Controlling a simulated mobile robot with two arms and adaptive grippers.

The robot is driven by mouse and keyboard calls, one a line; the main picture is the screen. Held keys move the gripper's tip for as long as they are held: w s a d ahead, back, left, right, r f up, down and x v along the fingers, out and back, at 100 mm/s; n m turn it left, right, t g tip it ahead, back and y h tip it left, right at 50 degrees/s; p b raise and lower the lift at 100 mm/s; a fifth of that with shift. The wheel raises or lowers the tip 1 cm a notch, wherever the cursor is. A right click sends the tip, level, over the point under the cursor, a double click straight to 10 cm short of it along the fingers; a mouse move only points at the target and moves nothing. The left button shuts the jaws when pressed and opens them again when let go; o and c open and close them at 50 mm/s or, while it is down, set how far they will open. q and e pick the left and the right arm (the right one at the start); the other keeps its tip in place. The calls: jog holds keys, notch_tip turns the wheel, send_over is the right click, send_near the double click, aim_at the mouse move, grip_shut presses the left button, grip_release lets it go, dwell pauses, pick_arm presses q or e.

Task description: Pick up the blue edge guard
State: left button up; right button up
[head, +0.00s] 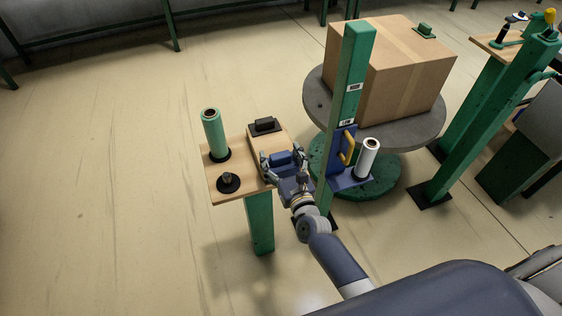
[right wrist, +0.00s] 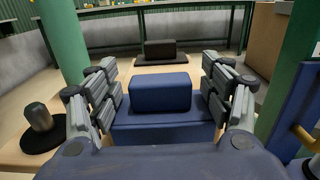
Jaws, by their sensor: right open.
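The blue edge guard (head: 280,159) sits on a small wooden stand (head: 231,192). In the right wrist view the blue edge guard (right wrist: 159,93) is a block with a wider, flat lower part. My right gripper (head: 283,174) is open, and its fingers (right wrist: 162,100) stand on either side of the guard with gaps between. The near lower end of the guard is hidden behind my gripper's palm. My left gripper is not in view.
On the stand are a green roll (head: 213,134), a dark knob on a round base (head: 228,181) and a black block (head: 264,126) behind the guard. A green post (head: 352,75) rises close to the right, before a turntable (head: 318,97) with a cardboard box (head: 385,70).

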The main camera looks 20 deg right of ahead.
jog(key=c, duration=1.2)
